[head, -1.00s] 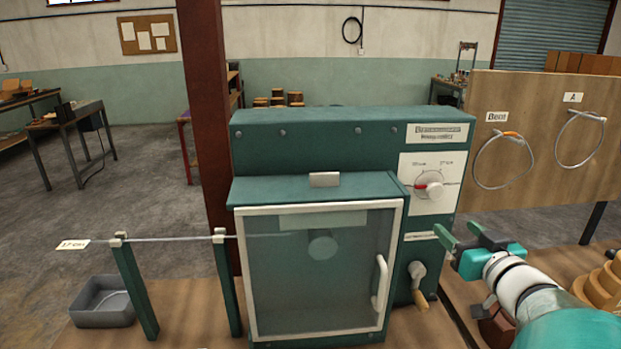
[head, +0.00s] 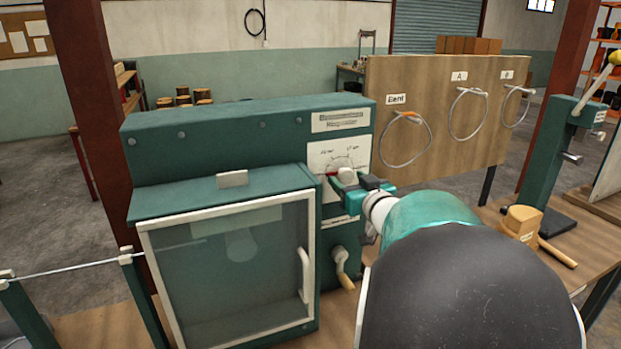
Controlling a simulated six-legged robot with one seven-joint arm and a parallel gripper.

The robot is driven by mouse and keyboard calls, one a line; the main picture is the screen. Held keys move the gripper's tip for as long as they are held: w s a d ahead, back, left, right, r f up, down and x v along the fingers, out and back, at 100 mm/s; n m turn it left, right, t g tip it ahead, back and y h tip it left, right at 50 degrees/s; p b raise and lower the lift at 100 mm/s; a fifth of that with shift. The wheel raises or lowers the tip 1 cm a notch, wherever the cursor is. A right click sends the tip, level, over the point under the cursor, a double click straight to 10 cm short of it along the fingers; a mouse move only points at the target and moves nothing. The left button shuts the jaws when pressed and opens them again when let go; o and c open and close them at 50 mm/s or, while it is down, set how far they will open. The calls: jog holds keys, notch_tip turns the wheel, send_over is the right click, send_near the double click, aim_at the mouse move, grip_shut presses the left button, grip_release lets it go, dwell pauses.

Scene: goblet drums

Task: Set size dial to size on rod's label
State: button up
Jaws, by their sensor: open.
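The size dial sits on a white plate (head: 325,156) on the right front of the green machine (head: 215,145). Its red pointer (head: 332,180) shows at the lower left of the knob (head: 347,174), with scale marks above that are too small to read surely. My gripper (head: 349,182) is open at the dial, its fingers overlapping the knob in view; I cannot tell whether they touch it. The metal rod (head: 65,267) runs into the machine's left side across green posts (head: 143,290). Its label is outside the current view.
A glazed door with a pale handle (head: 304,275) covers the machine's lower front. A crank (head: 342,270) is below the dial. A board with hoops (head: 435,110) stands behind on the right. A wooden mallet (head: 524,222) lies on the bench at right.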

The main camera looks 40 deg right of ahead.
jog(key=shift+w+d, duration=0.15)
jog(key=shift+w, duration=0.3)
jog(key=c, duration=1)
